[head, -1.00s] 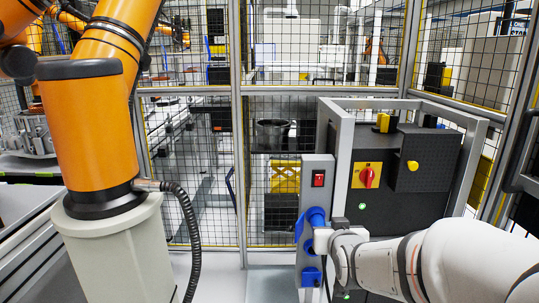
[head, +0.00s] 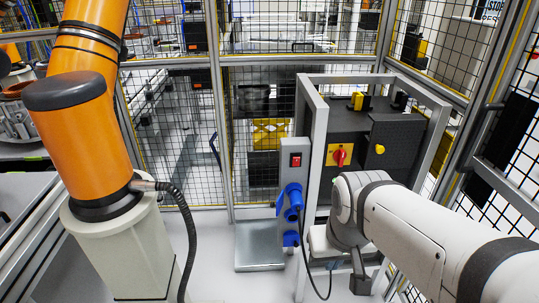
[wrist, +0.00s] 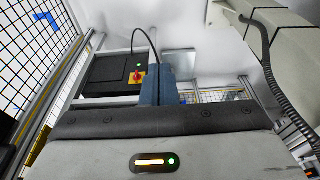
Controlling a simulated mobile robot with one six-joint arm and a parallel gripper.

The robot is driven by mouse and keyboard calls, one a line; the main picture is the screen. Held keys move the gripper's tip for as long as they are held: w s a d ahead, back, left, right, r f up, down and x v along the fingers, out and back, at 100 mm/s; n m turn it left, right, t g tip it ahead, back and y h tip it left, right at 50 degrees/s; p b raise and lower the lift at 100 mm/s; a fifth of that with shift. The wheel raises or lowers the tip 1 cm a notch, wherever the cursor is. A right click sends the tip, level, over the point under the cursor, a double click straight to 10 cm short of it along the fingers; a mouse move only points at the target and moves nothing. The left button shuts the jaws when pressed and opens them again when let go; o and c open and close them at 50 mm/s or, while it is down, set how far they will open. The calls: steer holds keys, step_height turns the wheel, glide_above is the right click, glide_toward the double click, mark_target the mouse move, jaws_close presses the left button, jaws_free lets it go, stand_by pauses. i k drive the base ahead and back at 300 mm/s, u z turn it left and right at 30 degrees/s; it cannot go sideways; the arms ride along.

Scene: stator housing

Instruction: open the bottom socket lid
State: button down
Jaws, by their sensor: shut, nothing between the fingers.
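The grey socket post (head: 291,172) stands right of centre in the head view. Its upper blue socket (head: 293,194) has a blue plug with a dark cable. The bottom blue socket (head: 290,239) is lower on the post; whether its lid is open or shut is too small to tell. My gripper (wrist: 160,68) shows as two blue-grey fingers held together, with nothing seen between them. In the head view my white arm reaches in from the right, its end close to the right of the bottom socket, and the fingertips are not clear. The wrist view does not show the sockets clearly.
A dark cabinet (head: 370,135) with a red knob (head: 340,155) stands behind my arm inside a grey frame (head: 318,130). The cable hangs near my wrist. An orange robot arm (head: 75,130) on a pale pedestal (head: 120,245) stands left. Mesh fencing is behind.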

mark_target(289, 241)
steer(key=z, duration=0.4)
steer(key=k, duration=1.15)
steer(key=z, duration=0.5)
steer(key=i, duration=0.75)
steer(key=z, duration=0.15)
